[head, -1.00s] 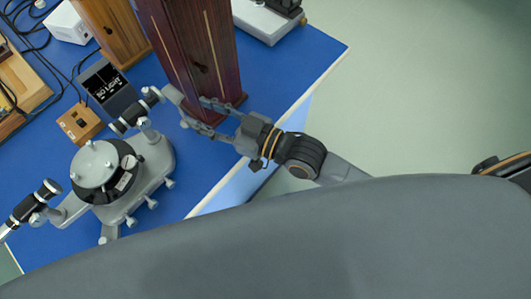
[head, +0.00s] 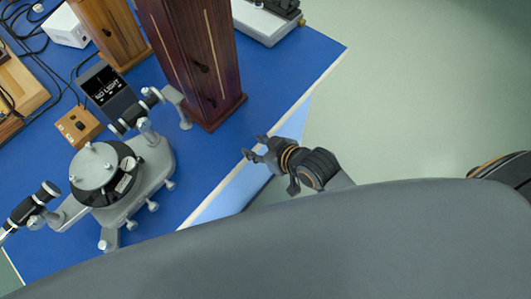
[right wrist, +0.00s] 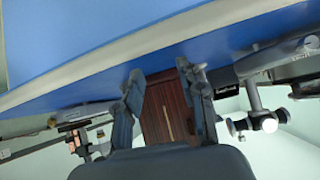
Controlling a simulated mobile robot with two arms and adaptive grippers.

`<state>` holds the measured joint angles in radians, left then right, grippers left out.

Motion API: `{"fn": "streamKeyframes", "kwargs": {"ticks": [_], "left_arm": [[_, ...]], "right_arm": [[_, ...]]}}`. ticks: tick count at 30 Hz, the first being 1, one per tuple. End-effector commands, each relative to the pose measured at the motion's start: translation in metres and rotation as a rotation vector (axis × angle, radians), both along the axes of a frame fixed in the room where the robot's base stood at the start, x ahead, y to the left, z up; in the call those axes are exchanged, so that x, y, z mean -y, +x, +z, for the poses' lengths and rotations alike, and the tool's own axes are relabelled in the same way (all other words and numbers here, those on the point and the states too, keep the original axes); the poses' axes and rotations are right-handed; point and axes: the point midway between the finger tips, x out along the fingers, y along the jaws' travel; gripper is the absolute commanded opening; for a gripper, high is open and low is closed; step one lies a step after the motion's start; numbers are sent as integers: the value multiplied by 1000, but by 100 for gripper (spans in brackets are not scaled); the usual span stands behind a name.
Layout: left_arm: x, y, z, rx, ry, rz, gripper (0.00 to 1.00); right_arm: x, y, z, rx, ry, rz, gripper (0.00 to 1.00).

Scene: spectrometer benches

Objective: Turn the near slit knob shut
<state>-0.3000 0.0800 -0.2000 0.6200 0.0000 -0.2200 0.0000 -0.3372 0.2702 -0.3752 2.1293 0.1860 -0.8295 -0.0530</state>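The grey spectrometer (head: 155,165) stands on the blue bench, with several small silver knobs (head: 153,206) along its base. A small grey bracket (head: 177,103) at its upper right end is beside the foot of a tall dark wooden housing (head: 190,60). I cannot tell which part is the near slit knob. My right gripper (head: 254,147) is over the bench's edge, apart from the housing and spectrometer. In the right wrist view its fingers (right wrist: 166,88) are apart and empty, with the reddish housing (right wrist: 165,115) beyond them. My left gripper is not in view.
A small display (head: 104,90) reads "NO LIGHT". A wooden switch box (head: 79,126), a lighter wooden housing (head: 110,30) and a white instrument (head: 262,20) stand on the blue bench (head: 270,75). The floor at right (head: 430,90) is clear.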

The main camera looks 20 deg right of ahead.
Motion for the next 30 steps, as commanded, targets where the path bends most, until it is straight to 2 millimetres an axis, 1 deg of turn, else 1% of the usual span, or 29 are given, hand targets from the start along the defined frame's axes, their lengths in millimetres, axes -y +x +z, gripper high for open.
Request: {"fn": "streamKeyframes", "kwargs": {"ticks": [3, 9, 27, 30], "left_arm": [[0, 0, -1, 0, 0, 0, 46], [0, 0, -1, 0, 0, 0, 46], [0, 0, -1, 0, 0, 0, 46], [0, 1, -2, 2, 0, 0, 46]], "right_arm": [[11, -7, -12, -49, -25, -29, 39], [21, -14, -23, -96, -51, -56, 39], [23, -15, -25, -102, -55, -60, 39], [23, -12, -23, -95, -52, -64, 39]]}}
